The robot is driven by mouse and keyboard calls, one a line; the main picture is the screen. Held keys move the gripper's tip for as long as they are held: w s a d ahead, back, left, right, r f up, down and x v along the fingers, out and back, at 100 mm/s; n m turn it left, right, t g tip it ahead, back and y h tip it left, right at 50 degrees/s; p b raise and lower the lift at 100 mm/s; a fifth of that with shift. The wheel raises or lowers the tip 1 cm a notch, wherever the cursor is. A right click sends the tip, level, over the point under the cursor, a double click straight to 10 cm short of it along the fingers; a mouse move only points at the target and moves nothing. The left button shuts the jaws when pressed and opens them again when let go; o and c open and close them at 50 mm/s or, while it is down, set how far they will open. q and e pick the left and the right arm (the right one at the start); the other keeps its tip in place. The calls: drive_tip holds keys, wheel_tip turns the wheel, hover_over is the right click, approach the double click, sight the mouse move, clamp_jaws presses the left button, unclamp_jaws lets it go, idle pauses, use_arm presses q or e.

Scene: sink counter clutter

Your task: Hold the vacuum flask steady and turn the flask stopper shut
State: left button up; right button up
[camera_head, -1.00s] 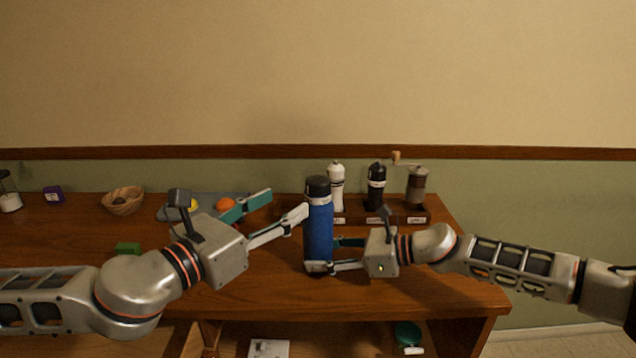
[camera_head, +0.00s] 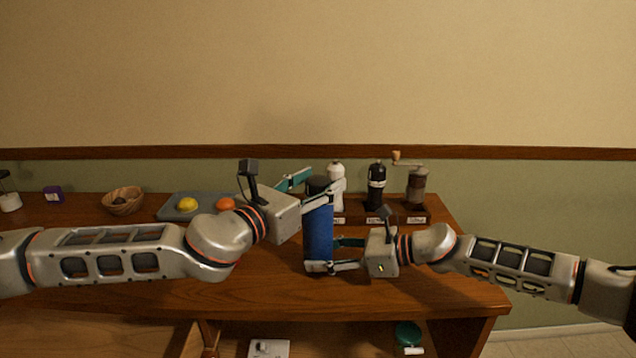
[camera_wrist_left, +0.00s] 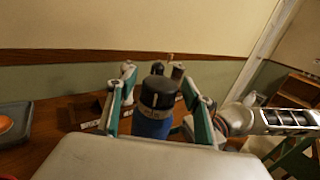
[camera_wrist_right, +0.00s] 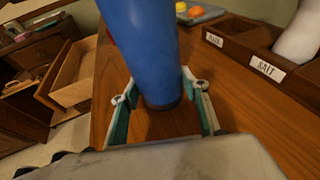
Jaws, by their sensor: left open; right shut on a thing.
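The blue vacuum flask (camera_head: 318,236) stands upright near the front of the wooden counter. Its dark stopper (camera_head: 317,184) sits on top and also shows in the left wrist view (camera_wrist_left: 158,92). My left gripper (camera_head: 318,190) is open, with its fingers on either side of the stopper; contact is not clear. My right gripper (camera_head: 336,256) is shut on the flask's lower body. In the right wrist view the blue body (camera_wrist_right: 143,45) stands between the fingers. The flask's base is partly hidden by the right fingers in the head view.
Behind the flask, a wooden rack (camera_head: 405,216) holds a white mill (camera_head: 337,188), a black mill (camera_head: 376,188) and a hand grinder (camera_head: 417,186). At the left are a grey tray (camera_head: 168,210) with fruit and a wooden bowl (camera_head: 122,201). The counter front is mostly clear.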

use_arm(q)
drive_tip(key=c, duration=1.1)
drive_tip(key=shift+c, duration=0.2)
drive_tip(key=shift+d+n+t+y, duration=0.1)
drive_tip(key=shift+n+t+y, duration=0.2)
drive_tip(key=shift+n+y, duration=0.15)
drive_tip(key=shift+d+n+t+y, duration=0.1)
drive_tip(key=shift+n+t+y, duration=0.7)
drive_tip(key=shift+y, duration=0.45)
drive_tip(key=n+t+y, duration=0.1)
drive_tip(key=n+y, duration=0.2)
drive_tip(key=y, duration=0.1)
drive_tip(key=shift+f+n+y, duration=0.1)
drive_tip(key=shift+n+y, duration=0.15)
drive_tip(key=shift+y, duration=0.15)
drive_tip(key=shift+a+n+y, duration=0.1)
drive_tip(key=shift+n+y, duration=1)
drive_tip(key=shift+y, duration=0.7)
drive_tip(key=shift+a+n+y, duration=0.1)
drive_tip(key=shift+n+y, duration=1)
drive_tip(key=shift+y, duration=0.7)
